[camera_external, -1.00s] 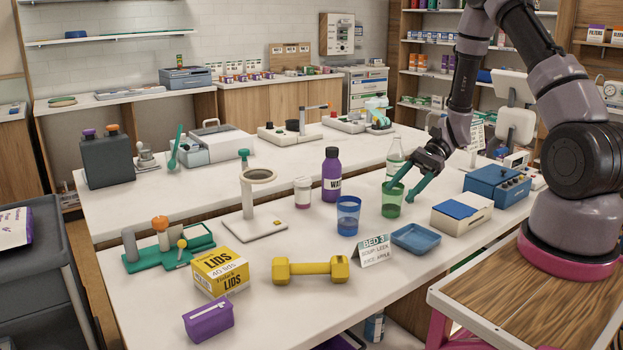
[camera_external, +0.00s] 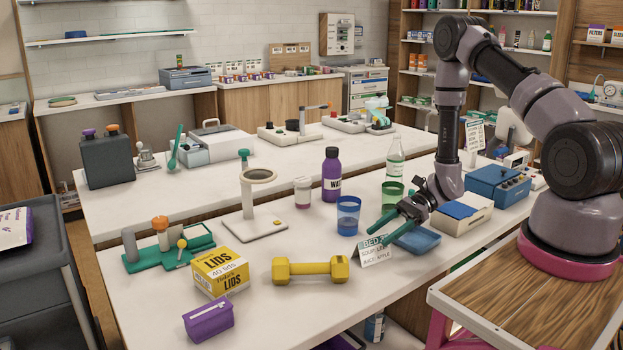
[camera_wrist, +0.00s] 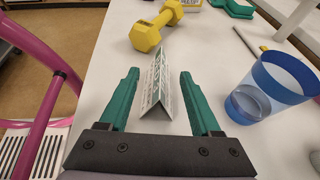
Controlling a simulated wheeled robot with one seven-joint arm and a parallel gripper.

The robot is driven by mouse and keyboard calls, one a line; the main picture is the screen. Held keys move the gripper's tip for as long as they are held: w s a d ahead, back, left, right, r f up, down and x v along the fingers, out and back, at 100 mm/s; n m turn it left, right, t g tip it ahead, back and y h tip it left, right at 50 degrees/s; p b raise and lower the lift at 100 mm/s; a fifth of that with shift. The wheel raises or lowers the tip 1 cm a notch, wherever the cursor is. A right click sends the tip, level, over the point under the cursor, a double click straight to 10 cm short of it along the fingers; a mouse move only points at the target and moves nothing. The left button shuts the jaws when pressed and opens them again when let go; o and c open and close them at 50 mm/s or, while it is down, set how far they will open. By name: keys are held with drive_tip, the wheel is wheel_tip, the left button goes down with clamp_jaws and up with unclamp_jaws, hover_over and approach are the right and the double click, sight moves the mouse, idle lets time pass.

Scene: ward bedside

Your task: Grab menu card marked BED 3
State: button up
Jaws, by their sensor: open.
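The menu card marked BED 3 (camera_external: 375,253) is a small white folded card with green lettering, standing like a tent on the white table, left of the blue tray. It also shows in the wrist view (camera_wrist: 157,85), end-on, between my two green fingers and a little nearer the left one. My gripper (camera_external: 379,234) is open, just above and behind the card in the outside view, and its fingers hide part of the card's top. In the wrist view my gripper (camera_wrist: 159,80) has its fingers spread on either side of the card, with visible gaps. I cannot tell how high the fingertips are.
A blue cup (camera_external: 347,215) stands close to the card and right of my fingers in the wrist view (camera_wrist: 262,95). A yellow dumbbell (camera_external: 310,270) lies left of the card. A green cup (camera_external: 392,196) stands behind.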

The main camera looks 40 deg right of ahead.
sight(373, 240)
drive_tip(key=x, duration=0.3)
drive_tip(key=shift+a+f, duration=0.2)
drive_tip(key=shift+a, duration=0.1)
clamp_jaws()
